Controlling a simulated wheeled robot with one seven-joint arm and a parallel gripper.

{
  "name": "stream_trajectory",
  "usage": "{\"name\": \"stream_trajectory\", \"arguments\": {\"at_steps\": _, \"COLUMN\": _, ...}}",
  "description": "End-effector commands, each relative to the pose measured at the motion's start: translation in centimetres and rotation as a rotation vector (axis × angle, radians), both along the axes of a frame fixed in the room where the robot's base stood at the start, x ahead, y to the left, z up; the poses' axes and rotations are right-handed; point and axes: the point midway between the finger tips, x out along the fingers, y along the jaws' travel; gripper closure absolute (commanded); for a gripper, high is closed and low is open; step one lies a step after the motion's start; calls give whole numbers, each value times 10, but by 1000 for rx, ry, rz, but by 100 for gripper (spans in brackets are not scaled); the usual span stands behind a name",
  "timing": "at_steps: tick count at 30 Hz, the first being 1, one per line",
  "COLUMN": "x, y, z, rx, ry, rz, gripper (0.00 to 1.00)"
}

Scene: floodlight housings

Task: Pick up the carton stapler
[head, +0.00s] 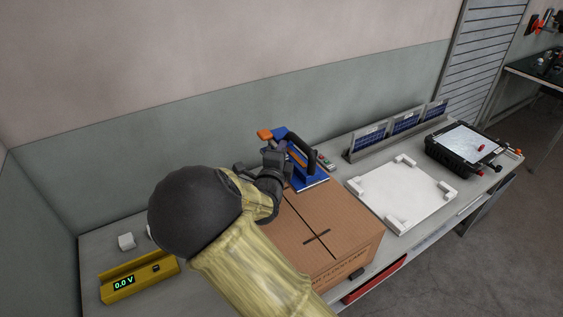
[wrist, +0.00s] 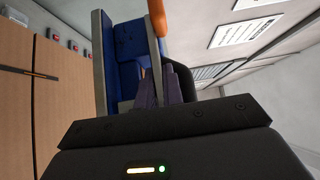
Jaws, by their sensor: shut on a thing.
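The carton stapler (head: 306,165) is blue with a black handle and an orange lever. In the head view it is at the back part of the cardboard carton's top. My gripper (head: 279,160) is shut on the stapler from its left side. In the wrist view the blue stapler body (wrist: 125,55) and its orange part (wrist: 157,18) fill the upper middle, with my gripper's fingers (wrist: 160,90) against it. Whether the stapler's base touches the carton cannot be told. My arm hides part of the carton and bench.
The cardboard carton (head: 335,228) stands mid-bench. A white fixture plate (head: 402,193) with raised corners lies to its right. Solar panels (head: 404,122) stand in a rack behind, and a black case (head: 463,146) sits farther right. A yellow meter (head: 138,276) reads 0.0 V at left.

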Motion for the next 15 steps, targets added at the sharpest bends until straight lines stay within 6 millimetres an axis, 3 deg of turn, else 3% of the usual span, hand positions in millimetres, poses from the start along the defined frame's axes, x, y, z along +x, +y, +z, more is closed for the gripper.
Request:
{"name": "stream_trajectory", "arguments": {"at_steps": 4, "x": 1, "y": 0, "z": 9, "rx": 2, "ry": -8, "rz": 0, "gripper": 100}}
{"name": "stream_trajectory", "arguments": {"at_steps": 15, "x": 1, "y": 0, "z": 10, "rx": 1, "ry": -8, "rz": 0, "gripper": 100}}
